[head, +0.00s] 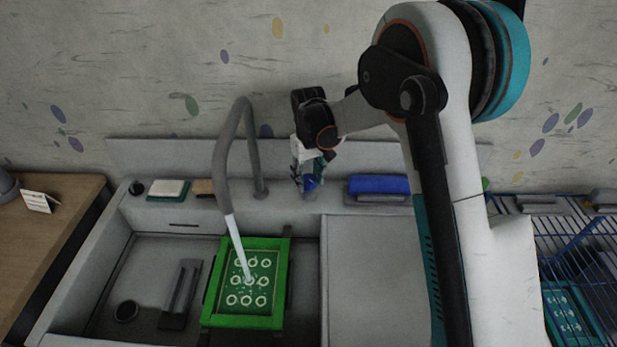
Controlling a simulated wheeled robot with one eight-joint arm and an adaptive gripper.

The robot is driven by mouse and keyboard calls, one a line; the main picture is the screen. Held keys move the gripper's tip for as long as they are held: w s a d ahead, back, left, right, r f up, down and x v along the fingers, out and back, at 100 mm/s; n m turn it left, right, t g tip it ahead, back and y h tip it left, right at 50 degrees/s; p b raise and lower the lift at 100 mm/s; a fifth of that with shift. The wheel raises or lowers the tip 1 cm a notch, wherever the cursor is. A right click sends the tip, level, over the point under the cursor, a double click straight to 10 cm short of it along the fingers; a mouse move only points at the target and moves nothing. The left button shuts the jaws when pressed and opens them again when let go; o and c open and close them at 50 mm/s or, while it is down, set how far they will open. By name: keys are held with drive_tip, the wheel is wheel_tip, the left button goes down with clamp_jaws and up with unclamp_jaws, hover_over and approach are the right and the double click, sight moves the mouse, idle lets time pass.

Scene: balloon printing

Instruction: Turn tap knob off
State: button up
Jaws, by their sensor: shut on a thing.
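The grey tap (221,160) arches over the sink (150,254), and a stream of water (237,243) runs from its spout onto a green-framed screen (208,312). The blue tap knob (310,184) is on the back ledge, right of the tap's base. My gripper (304,180) points down from above and is shut on the blue knob. Its fingers hide part of the knob.
A dark squeegee-like tool (181,290) and a small round dark drain (126,311) are in the sink. A blue block (378,185) and a sponge (168,190) sit on the ledge. The counter (368,270) right of the sink is clear.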

sight(308, 179)
drive_tip(key=m, duration=0.4)
drive_tip(key=shift+m, duration=2.3)
drive_tip(key=o, duration=1.1)
drive_tip(key=shift+c, duration=0.2)
drive_tip(key=shift+r, duration=0.1)
wheel_tip(308, 179, up, 12)
